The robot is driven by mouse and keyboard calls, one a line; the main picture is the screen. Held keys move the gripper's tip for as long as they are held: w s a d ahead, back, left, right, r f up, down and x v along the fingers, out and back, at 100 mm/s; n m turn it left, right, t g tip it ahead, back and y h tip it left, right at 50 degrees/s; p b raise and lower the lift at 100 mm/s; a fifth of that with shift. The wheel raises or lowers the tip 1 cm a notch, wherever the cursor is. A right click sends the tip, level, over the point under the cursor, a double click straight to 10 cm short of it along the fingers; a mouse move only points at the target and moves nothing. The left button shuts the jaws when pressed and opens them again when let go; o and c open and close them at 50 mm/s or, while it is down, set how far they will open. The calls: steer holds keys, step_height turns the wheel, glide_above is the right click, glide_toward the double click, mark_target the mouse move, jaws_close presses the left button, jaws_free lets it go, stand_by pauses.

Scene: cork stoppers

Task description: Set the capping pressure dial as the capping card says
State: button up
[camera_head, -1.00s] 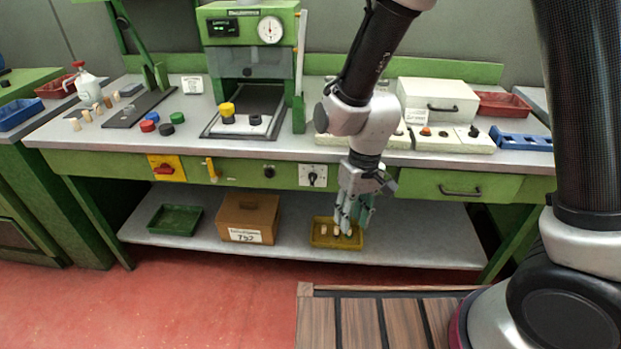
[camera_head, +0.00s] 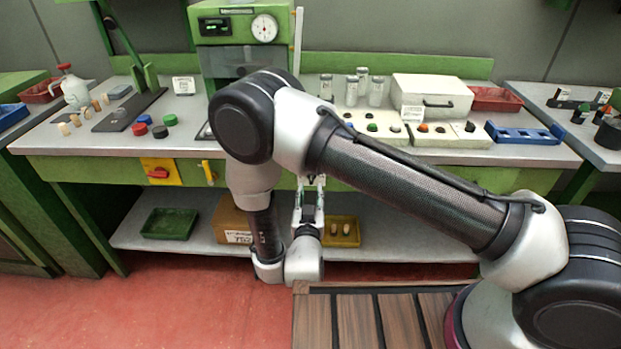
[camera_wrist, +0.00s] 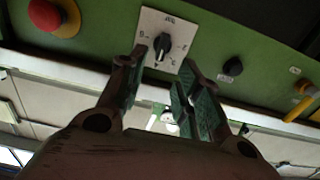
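A dial with a black knob on a white lettered plate (camera_wrist: 172,30) is on the green bench front in the wrist view. A pale mark shows on the knob (camera_wrist: 162,45), near its lower end in this tilted view; most letters are too small to read. My gripper (camera_wrist: 162,62) is open and empty, its fingertips either side of and just short of the knob. In the head view, my gripper (camera_head: 310,184) points up at the bench front, and my arm hides the dial. A small white card (camera_head: 184,85) stands on the bench; its writing is unreadable here.
A red button (camera_wrist: 62,18), a plain black knob (camera_wrist: 232,67) and a yellow handle (camera_wrist: 303,90) flank the dial. Below, the shelf holds a green tray (camera_head: 168,224), a brown box (camera_head: 230,222) and a yellow tray (camera_head: 350,232).

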steer(key=w, duration=0.7)
steer(key=shift+w+r, duration=0.15)
steer(key=shift+w, duration=0.2)
steer(key=shift+d, duration=0.15)
steer(key=c, duration=0.7)
steer(key=shift+n, duration=0.3)
steer(key=shift+a+f+n, duration=0.1)
steer(key=shift+a+n, duration=0.1)
steer(key=shift+n, duration=1.35)
steer(key=shift+a+f+n, duration=0.15)
steer(key=shift+a+n, duration=0.05)
steer(key=shift+n, duration=1.3)
steer(key=shift+a+f+n, duration=0.1)
steer(key=shift+a+n, duration=0.1)
steer(key=shift+n, duration=1.35)
